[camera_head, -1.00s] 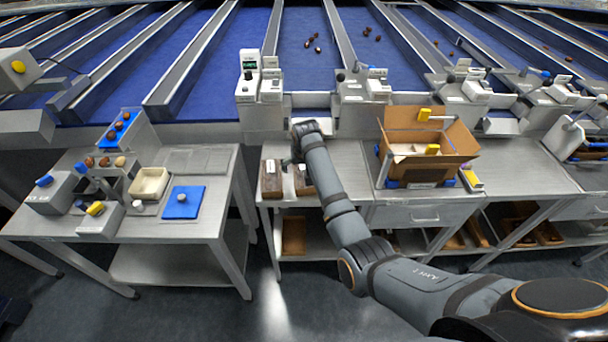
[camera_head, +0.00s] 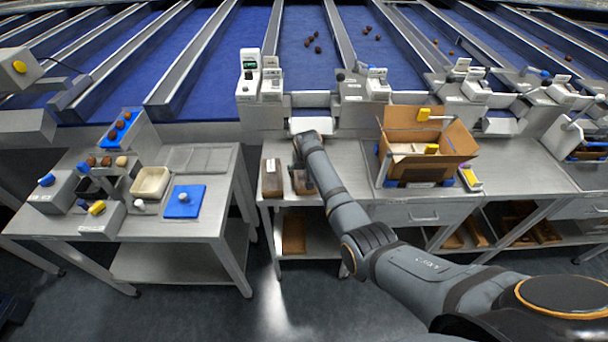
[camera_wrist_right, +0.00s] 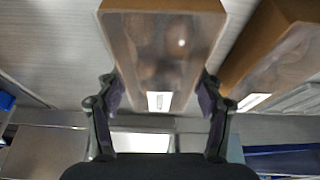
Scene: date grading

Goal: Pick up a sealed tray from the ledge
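Two brown sealed trays with clear film and white labels lie side by side on the ledge, the steel bench top. The left one (camera_head: 272,180) is free of my gripper; it shows at the right of the right wrist view (camera_wrist_right: 275,55). The right one (camera_head: 303,184) is partly hidden by my right arm. In the right wrist view this tray (camera_wrist_right: 160,50) lies between the fingers of my right gripper (camera_wrist_right: 160,100), one on each side. The fingers are spread; contact with the tray sides cannot be made out. My left gripper is not in view.
An open cardboard box (camera_head: 420,170) stands on the bench to the right of the trays. A white-and-grey device (camera_head: 250,75) stands behind them. A separate table (camera_head: 150,225) at the left holds a blue mat (camera_head: 184,208) and a cream bin (camera_head: 150,182).

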